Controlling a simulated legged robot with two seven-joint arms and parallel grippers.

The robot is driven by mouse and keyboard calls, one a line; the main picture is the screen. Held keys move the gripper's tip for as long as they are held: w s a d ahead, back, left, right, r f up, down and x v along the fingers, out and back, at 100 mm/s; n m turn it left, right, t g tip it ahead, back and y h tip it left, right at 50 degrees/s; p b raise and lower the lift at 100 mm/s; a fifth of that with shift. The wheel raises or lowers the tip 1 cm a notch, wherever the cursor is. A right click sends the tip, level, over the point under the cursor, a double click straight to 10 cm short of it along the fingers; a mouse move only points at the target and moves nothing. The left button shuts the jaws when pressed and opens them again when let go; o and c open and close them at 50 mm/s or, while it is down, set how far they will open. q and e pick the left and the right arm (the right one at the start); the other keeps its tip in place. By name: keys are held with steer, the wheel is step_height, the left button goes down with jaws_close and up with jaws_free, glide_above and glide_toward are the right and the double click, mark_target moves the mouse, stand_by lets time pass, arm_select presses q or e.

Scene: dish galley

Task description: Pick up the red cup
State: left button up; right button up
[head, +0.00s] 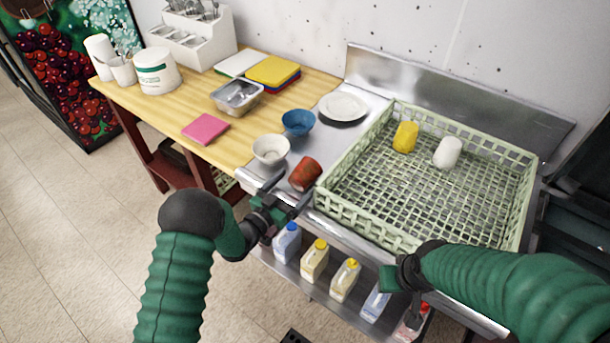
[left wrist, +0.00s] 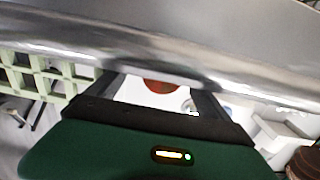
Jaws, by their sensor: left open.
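The red cup (head: 305,174) is on the steel counter, just left of the green rack, near the counter's front edge. I cannot tell for sure whether it stands or lies. My left gripper (head: 287,201) is open and empty, just in front of the cup at the counter edge. In the left wrist view, part of the red cup (left wrist: 160,86) shows between the open fingers (left wrist: 160,92), beyond the steel edge. My right gripper (head: 400,278) is in front of the counter at the lower right, far from the cup; its fingers are unclear.
A white bowl (head: 270,149) and a blue bowl (head: 298,122) are close behind the cup. The green rack (head: 345,210) holds a yellow cup (head: 405,137) and a white cup (head: 447,152). A white plate (head: 343,106) is at the back. Several bottles (head: 314,260) stand on the shelf below.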

mark_target(303, 174)
arm_select(q)
steer(key=shift+w+d+r, duration=0.15)
steer(key=shift+w, duration=0.15)
steer(key=x, duration=0.3)
steer(key=shift+w+p, duration=0.4)
steer(key=shift+w+d, duration=0.15)
steer(key=shift+w, duration=0.1)
steer(key=shift+d, duration=0.25)
steer(key=c, duration=0.5)
steer(key=shift+a, duration=0.15)
steer(key=c, duration=0.9)
